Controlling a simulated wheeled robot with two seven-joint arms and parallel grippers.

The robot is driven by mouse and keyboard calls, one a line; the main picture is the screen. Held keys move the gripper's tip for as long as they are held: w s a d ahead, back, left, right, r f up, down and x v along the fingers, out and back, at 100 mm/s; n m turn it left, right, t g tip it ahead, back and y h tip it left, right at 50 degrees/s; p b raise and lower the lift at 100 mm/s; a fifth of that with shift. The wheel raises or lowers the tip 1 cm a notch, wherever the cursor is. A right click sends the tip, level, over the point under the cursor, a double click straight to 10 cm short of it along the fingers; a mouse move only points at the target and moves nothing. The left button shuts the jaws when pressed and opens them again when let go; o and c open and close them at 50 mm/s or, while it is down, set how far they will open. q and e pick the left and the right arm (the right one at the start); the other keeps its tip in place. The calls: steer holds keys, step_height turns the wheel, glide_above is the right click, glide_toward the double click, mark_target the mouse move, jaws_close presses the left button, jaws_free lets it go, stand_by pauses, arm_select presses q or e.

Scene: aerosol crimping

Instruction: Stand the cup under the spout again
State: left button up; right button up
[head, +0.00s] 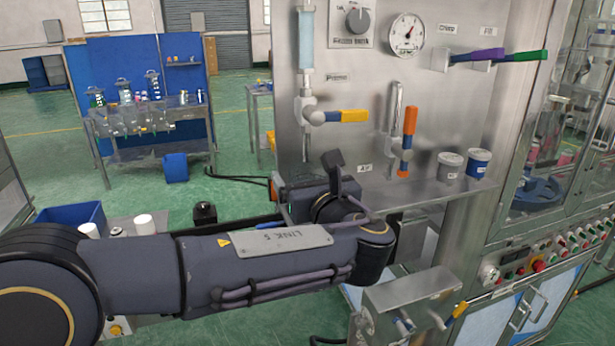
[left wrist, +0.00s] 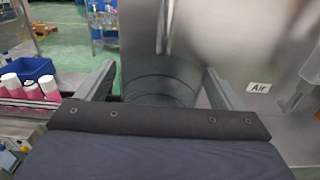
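The cup (left wrist: 160,82), a grey see-through or metallic cylinder, shows in the left wrist view between the two fingers of my left gripper (left wrist: 160,70). The fingers reach along both sides of it, with what look like narrow gaps. The spout (left wrist: 165,28) comes down just above and behind the cup. In the head view the thin spout (head: 305,145) hangs below the yellow-handled valve. My left gripper (head: 325,185) is mostly hidden there by my arm, and the cup is not visible. The cup's base is hidden. My right gripper is out of view.
A steel panel (head: 350,90) rises close behind my gripper. A shelf at right carries a grey tin (head: 450,168) and a blue tin (head: 479,162). An orange-handled valve (head: 408,135) hangs nearby. White-capped pink cans (left wrist: 30,88) and a blue bin (left wrist: 30,70) stand left.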

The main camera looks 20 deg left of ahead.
arm_select(q)
steer(key=b+v, duration=0.1)
steer(key=v, duration=0.6)
steer(key=shift+s+d, duration=0.25)
steer(key=shift+s, duration=0.1)
